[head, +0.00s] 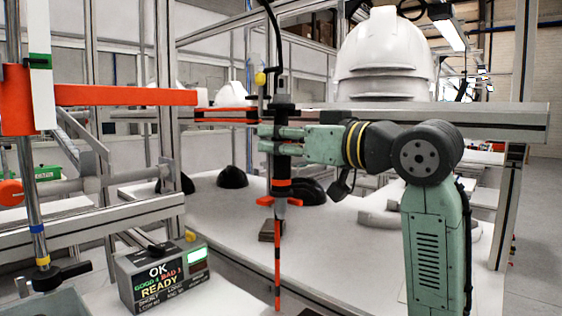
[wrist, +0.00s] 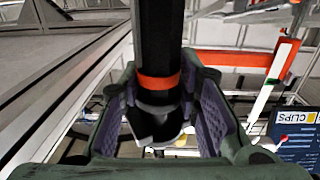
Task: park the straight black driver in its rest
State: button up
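The straight black driver (head: 283,165) stands upright in the middle of the head view, with a cable rising from its top and orange bands lower down. In the wrist view the driver (wrist: 158,45) runs between my purple finger pads, an orange band across it. My gripper (head: 272,139) reaches in from the right, its fingers around the driver, and appears closed on it; the contact is partly hidden. A grey nose and a striped orange-black rod (head: 277,262) lie in line below it. An orange bracket (head: 226,116) is on the rail just left; I cannot tell whether it is the rest.
A grey rail (head: 480,116) crosses behind my gripper. A white helmet (head: 385,55) is above it. Black domed shells (head: 232,178) and a small brown block (head: 268,230) are on the white table. An orange arm (head: 125,96) and a control box (head: 165,275) are left.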

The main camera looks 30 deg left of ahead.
jog(key=o, duration=0.5)
jog(key=shift+o, duration=0.4)
jog(key=o, duration=0.7)
jog(key=d, duration=0.3)
jog(key=s+d, duration=0.1)
jog(key=d, duration=0.3)
jog(key=s+d, duration=0.1)
jog(key=d, duration=0.2)
jog(key=shift+d, duration=0.4)
jog(key=shift+d, duration=0.1)
